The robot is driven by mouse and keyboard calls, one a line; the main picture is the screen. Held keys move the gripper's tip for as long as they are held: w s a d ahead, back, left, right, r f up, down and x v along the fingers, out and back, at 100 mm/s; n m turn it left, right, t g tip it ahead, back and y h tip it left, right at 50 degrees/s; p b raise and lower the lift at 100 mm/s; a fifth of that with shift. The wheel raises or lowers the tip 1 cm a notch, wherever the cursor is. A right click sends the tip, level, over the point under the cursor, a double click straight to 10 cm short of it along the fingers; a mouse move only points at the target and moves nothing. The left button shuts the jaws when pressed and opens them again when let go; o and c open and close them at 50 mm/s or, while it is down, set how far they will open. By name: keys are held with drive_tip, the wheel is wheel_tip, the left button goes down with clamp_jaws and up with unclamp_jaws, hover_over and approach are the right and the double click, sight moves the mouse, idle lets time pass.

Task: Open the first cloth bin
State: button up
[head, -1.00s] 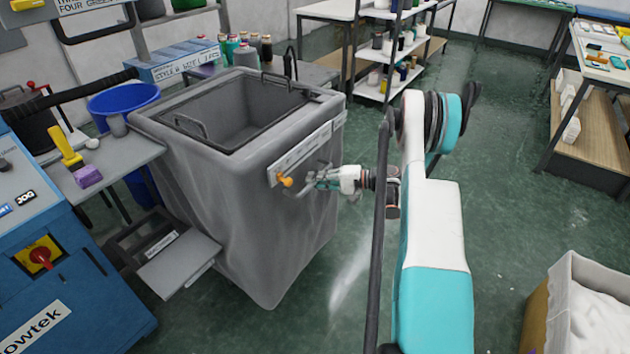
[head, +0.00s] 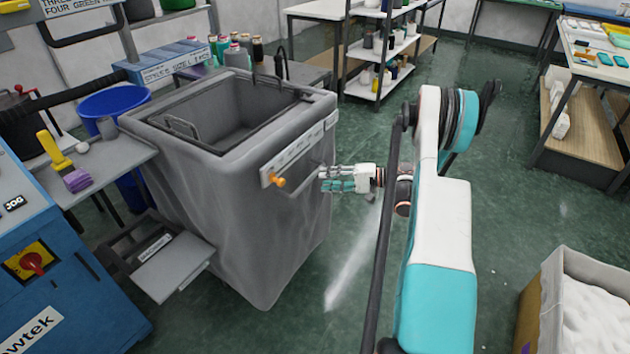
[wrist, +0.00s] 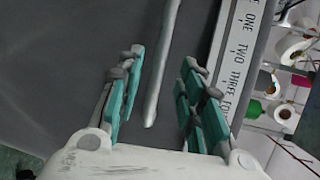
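The grey cloth bin (head: 255,235) stands left of centre in the head view, its top open onto a dark, hollow inside. Its front face carries a white label strip (head: 298,152), an orange knob (head: 279,182) and a thin grey bar handle (head: 304,182). My gripper (head: 324,181) is just right of the handle, pointing left at it. In the wrist view my gripper (wrist: 160,88) has its teal fingers spread, with the bar handle (wrist: 163,65) seen between them. I cannot tell how deep the bar is between the fingers. The label strip (wrist: 236,70) shows number words.
A blue machine (head: 70,270) and a grey side table (head: 95,165) with a yellow tool stand left. A small grey step (head: 172,266) is beside the bin. A cardboard box (head: 575,310) of white material is lower right.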

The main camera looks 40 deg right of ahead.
drive_tip(key=v, duration=0.5)
drive_tip(key=shift+r, duration=0.1)
idle(0.4)
